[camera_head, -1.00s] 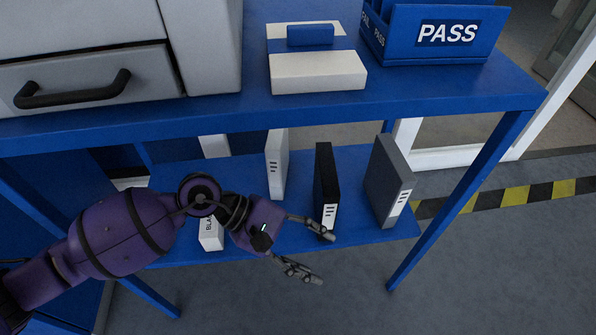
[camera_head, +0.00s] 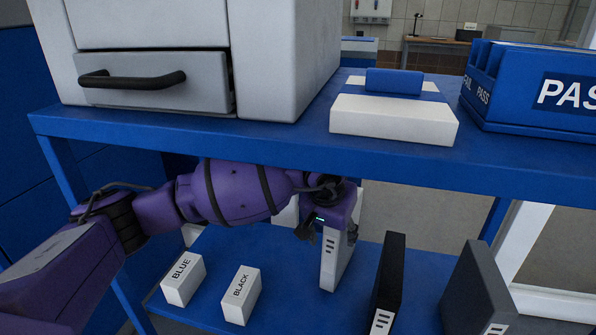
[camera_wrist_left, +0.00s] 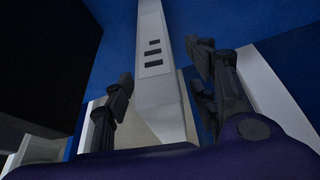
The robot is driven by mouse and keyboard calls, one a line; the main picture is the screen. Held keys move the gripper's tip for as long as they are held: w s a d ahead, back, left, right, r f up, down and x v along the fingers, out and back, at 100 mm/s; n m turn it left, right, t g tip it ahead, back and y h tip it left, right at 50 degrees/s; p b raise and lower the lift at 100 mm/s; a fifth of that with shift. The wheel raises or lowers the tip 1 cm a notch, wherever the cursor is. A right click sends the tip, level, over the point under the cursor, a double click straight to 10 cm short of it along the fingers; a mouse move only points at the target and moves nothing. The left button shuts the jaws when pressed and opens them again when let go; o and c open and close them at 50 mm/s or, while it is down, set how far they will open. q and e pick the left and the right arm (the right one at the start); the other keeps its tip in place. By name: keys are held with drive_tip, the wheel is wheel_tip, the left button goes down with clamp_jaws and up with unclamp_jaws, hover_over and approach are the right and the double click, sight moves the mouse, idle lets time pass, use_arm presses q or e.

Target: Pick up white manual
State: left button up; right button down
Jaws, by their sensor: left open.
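The white manual (camera_head: 338,252) stands upright on the lower blue shelf, its spine with dark marks facing me. My left gripper (camera_head: 328,231) is open at the manual's upper part, with one finger on each side of it. In the left wrist view the white manual (camera_wrist_left: 154,60) rises between the two dark fingers (camera_wrist_left: 162,68) of my gripper. Gaps show between fingers and manual there, so no grip is visible. The manual's top is hidden behind my gripper in the head view. My right gripper is not in view.
A black manual (camera_head: 388,280) and a grey manual (camera_head: 478,285) stand to the right. White boxes marked BLUE (camera_head: 183,279) and BLACK (camera_head: 240,295) stand to the left. The blue tabletop (camera_head: 290,136) lies close above my arm.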

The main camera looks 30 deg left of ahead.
use_arm(q)
drive_tip(key=w+f+b, duration=0.2)
drive_tip(key=w, duration=0.4)
drive_tip(key=shift+w+a+f, duration=0.15)
drive_tip(key=shift+w+f, duration=0.15)
drive_tip(key=shift+f, duration=0.15)
idle(0.5)
clamp_jaws()
